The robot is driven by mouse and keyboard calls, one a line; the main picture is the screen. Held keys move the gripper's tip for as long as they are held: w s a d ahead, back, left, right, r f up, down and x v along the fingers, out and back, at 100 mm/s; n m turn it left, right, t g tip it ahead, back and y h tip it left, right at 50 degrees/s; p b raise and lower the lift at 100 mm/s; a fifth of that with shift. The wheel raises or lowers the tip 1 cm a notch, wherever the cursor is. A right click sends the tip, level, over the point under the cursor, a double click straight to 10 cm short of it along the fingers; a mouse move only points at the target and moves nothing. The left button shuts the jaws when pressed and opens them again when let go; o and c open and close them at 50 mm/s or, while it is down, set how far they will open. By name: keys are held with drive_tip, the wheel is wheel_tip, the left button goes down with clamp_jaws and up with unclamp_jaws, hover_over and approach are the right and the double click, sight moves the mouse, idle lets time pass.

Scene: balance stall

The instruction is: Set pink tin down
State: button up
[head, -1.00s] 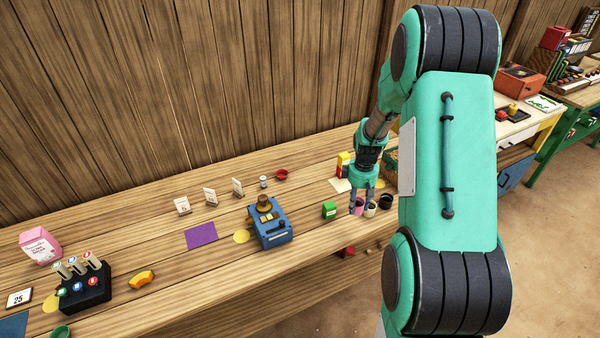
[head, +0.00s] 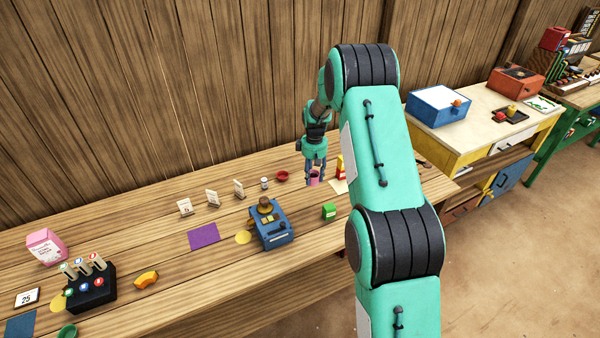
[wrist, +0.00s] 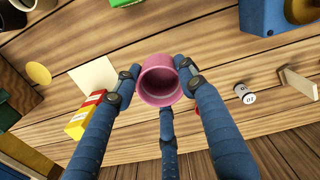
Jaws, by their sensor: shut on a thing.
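The pink tin (head: 315,178) is an open-topped cup, held by my gripper (head: 314,172) near the back right of the wooden bench (head: 150,230). In the wrist view the pink tin (wrist: 157,84) sits between the blue fingers of my gripper (wrist: 160,82), which are shut on it. I look into its mouth at a slant and it looks empty. Bare planks show around it in the wrist view, so it appears to be above the bench; the height of the gap is hard to tell.
A cream card (wrist: 95,77) and a yellow-red box (wrist: 84,115) lie close on one side. A white jar (wrist: 244,93) and a small stand (wrist: 297,83) are on the other. A green box (head: 329,211) and blue device (head: 271,224) stand nearer the front. A red dish (head: 283,176) is close by.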

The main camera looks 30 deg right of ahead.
drive_tip(key=w+f, duration=0.1)
drive_tip(key=a+f, duration=0.1)
drive_tip(key=f, duration=0.1)
drive_tip(key=w+f, duration=0.1)
drive_tip(key=f, duration=0.1)
drive_tip(key=shift+w+a+f, duration=0.15)
drive_tip(key=shift+w+a, duration=0.15)
drive_tip(key=shift+w, duration=0.05)
drive_tip(key=shift+w, duration=0.15)
drive_tip(key=shift+w+d+f+b, duration=0.2)
drive_tip(key=shift+w+d, duration=0.55)
drive_tip(key=shift+w, duration=1.75)
drive_tip(key=shift+w+d+f+b, duration=0.1)
drive_tip(key=shift+w+d+f, duration=0.45)
drive_tip(key=shift+w, duration=1.95)
drive_tip(key=shift+w+d+b, duration=0.1)
drive_tip(key=shift+w+d, duration=0.9)
drive_tip(key=shift+w, duration=1.5)
drive_tip(key=shift+f, duration=1.7)
drive_tip(key=shift+f, duration=0.1)
